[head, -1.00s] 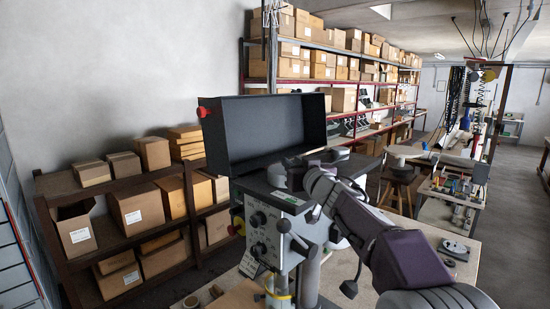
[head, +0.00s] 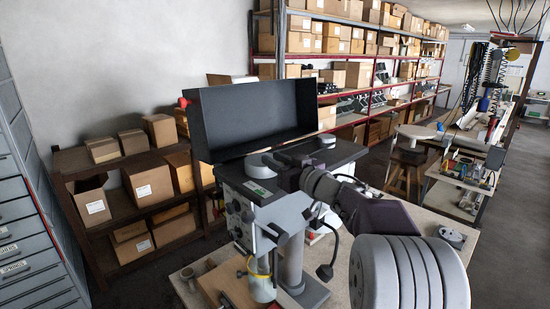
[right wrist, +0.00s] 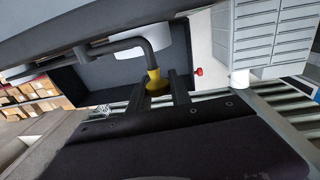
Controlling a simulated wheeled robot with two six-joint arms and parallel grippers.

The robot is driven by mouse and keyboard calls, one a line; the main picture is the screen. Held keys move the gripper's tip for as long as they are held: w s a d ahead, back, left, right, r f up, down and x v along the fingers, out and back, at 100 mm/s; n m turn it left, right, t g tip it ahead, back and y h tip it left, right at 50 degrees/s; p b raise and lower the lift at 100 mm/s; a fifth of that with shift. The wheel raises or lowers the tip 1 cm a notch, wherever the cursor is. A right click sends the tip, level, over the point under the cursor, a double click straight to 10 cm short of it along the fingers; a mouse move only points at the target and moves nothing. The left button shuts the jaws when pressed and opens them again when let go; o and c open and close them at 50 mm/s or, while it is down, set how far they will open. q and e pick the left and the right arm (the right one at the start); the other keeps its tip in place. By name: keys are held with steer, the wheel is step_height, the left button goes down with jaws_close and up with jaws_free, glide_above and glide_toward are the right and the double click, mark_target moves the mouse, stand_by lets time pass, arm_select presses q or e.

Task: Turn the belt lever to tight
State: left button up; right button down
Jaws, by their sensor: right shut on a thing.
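The belt lever (right wrist: 149,58) is a dark bent rod with a yellow knob (right wrist: 157,84) in the right wrist view. My right gripper (right wrist: 158,88) has its two dark fingers on either side of this knob and is shut on it. In the head view my right gripper (head: 284,171) reaches in from the right to the top of the grey drill press (head: 268,213). Its fingertips and the lever are hard to make out there. The press's black belt cover (head: 255,118) stands open behind the gripper. My left gripper is not in view.
The press stands on a workbench (head: 405,262) with a round metal part (head: 452,237) at its right. Shelves of cardboard boxes (head: 152,185) stand behind and left. A grey drawer cabinet (head: 30,255) is at the far left. A stool (head: 407,170) stands behind.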

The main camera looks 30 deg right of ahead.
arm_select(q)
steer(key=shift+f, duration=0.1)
arm_select(e)
steer(key=shift+f, duration=0.45)
steer(key=c, duration=1.2)
jaws_free()
steer(key=shift+w, duration=0.15)
steer(key=shift+c, duration=0.2)
steer(key=shift+w+d, duration=0.15)
steer(key=shift+w, duration=0.3)
arm_select(q)
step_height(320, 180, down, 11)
steer(key=b, duration=1)
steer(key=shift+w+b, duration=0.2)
steer(key=shift+b, duration=0.15)
arm_select(e)
steer(key=s+d, duration=0.1)
steer(key=s, duration=0.6)
steer(key=shift+s+d, duration=0.15)
steer(key=shift+s, duration=0.1)
